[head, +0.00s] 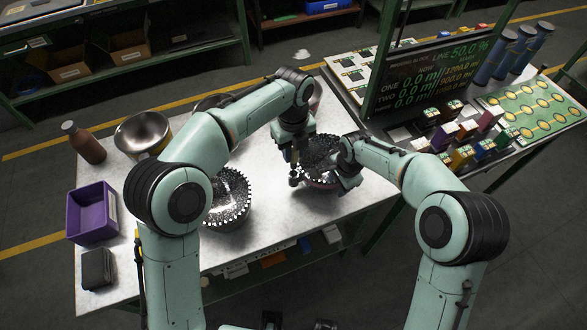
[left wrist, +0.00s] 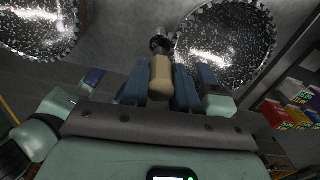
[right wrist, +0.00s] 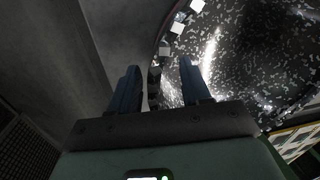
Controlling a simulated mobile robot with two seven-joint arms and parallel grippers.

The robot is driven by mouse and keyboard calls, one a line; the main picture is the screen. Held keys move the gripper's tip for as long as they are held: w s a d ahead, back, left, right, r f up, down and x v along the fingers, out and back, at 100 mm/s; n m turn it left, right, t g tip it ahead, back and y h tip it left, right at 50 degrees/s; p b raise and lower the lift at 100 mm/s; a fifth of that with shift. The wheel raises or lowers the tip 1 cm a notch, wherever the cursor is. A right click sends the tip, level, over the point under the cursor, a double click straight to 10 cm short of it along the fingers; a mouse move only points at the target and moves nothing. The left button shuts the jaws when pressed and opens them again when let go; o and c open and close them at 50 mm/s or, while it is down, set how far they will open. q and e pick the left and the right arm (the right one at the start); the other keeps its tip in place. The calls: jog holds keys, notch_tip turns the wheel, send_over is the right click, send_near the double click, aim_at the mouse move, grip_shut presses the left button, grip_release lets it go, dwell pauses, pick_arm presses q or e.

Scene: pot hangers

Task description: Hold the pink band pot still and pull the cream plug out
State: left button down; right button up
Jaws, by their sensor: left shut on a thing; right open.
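Two dark speckled pots with pale studs round their rims stand on the table, one at the left (head: 228,200) and one at the right (head: 318,150). My left gripper (head: 294,180) is beside the right pot. In the left wrist view it is shut on the cream plug (left wrist: 160,78), whose dark far end (left wrist: 161,45) is close to the pot's rim. I cannot tell whether the plug is still seated. My right gripper (right wrist: 158,85) is open, with the studded rim of a pot (right wrist: 250,50) between and beyond its fingers.
A purple bin (head: 92,212), a brown bottle (head: 84,142), a steel bowl (head: 142,133) and a black box (head: 97,268) stand on the left of the table (head: 275,225). A dark screen (head: 430,70) and a bench with small coloured boxes (head: 485,150) stand at the right.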

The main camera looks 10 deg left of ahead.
notch_tip(320, 180, up, 11)
jog(key=s, duration=0.1)
jog(key=shift+d, duration=0.45)
jog(key=shift+s, duration=0.15)
